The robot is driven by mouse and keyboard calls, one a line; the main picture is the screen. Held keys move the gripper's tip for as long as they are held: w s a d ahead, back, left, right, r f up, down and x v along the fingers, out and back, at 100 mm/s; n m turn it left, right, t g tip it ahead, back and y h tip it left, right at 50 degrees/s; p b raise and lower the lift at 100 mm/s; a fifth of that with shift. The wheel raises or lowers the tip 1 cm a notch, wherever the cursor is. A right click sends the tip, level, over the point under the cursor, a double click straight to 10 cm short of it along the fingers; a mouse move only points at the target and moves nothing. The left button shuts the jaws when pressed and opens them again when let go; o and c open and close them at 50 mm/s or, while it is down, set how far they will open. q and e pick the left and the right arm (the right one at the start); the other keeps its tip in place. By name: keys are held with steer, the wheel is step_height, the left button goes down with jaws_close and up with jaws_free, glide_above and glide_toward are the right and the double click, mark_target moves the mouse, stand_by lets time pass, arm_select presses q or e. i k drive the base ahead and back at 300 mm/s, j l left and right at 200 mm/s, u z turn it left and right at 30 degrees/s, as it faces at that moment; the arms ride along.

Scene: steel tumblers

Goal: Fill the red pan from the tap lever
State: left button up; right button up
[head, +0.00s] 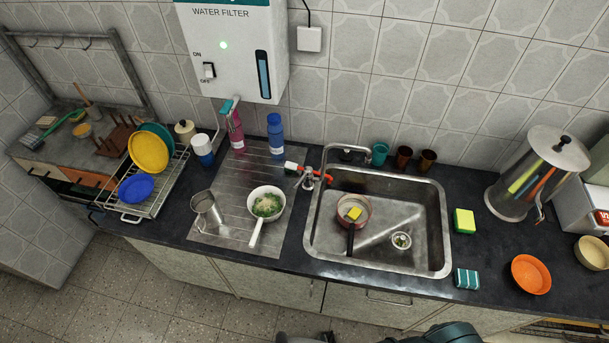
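The red pan (366,222) sits in the left part of the steel sink (447,240), its dark handle pointing toward the front. A small yellow block (353,215) shows inside it. I cannot tell whether it holds water. A red lever (324,177) is beside the tap base, at the sink's left edge. No running water is visible. Dark parts of mine show at the bottom edge, but I make out no gripper fingers.
A white-handled pan of food (268,190) and a steel tumbler (205,208) stand on the drainboard. Several cups (379,154) stand behind the sink. A yellow-green sponge (464,221) and an orange bowl (531,274) are at right, near a large steel container (522,180).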

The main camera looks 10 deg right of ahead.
mark_target(307, 170)
steer(key=j+z, duration=0.35)
steer(key=j, duration=1.95)
steer(key=i, duration=0.05)
